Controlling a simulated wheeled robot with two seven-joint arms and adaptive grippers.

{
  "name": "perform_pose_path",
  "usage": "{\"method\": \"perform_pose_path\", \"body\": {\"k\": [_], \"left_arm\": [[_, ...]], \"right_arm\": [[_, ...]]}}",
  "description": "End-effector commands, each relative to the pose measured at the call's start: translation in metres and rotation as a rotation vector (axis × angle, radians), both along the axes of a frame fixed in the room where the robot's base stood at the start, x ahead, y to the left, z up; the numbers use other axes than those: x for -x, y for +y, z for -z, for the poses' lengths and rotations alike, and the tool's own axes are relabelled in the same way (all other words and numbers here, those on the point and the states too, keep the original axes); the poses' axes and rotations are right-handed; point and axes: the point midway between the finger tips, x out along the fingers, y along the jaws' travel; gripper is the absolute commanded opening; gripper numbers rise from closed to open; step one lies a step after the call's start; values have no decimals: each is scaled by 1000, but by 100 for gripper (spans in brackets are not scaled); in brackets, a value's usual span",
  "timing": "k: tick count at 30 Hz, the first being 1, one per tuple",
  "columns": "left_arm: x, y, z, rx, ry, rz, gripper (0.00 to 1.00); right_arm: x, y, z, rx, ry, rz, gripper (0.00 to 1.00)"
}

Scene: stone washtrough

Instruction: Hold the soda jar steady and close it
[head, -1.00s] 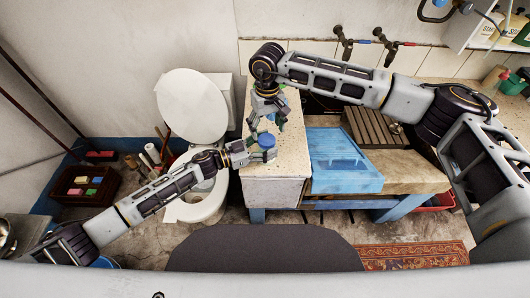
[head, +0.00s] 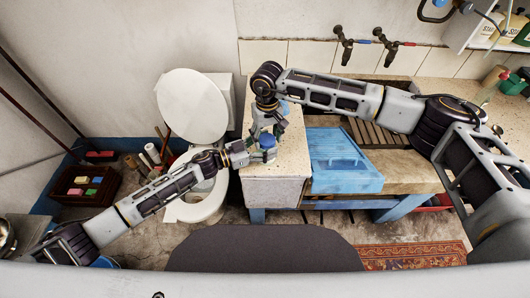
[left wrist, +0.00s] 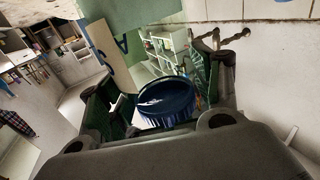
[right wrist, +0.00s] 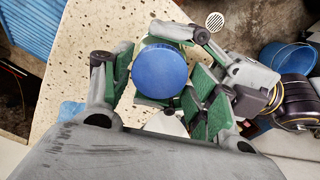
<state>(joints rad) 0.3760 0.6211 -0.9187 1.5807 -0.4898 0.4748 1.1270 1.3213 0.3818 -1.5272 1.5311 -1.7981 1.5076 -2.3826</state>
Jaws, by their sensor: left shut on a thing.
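The soda jar shows mainly as its round blue lid (head: 267,140), at the front left of the speckled counter. The lid also shows in the left wrist view (left wrist: 168,103) and from above in the right wrist view (right wrist: 160,70). My left gripper (head: 258,152) is shut on the jar from the left, below the lid. My right gripper (head: 268,128) comes down from behind with open fingers. In the right wrist view its fingers stand either side of the lid, with a gap on the left. The jar's body is mostly hidden, and I cannot tell how tightly the lid sits.
The counter (head: 262,170) ends at a front edge close to the jar. A pale blue thing (right wrist: 72,112) lies on it behind. A blue washboard (head: 345,160) leans at the trough to the right. The toilet (head: 192,105) stands to the left.

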Motion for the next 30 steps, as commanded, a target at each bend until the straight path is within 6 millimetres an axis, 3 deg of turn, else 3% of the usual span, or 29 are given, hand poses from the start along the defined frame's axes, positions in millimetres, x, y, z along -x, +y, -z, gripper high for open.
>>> {"method": "perform_pose_path", "body": {"k": [1,7,30], "left_arm": [[0,0,0,-1,0,-1,0],[0,0,0,-1,0,-1,0],[0,0,0,0,0,-1,0]], "right_arm": [[0,0,0,0,0,0,48],[0,0,0,0,0,-1,23],[1,1,0,-1,2,267,23]]}}
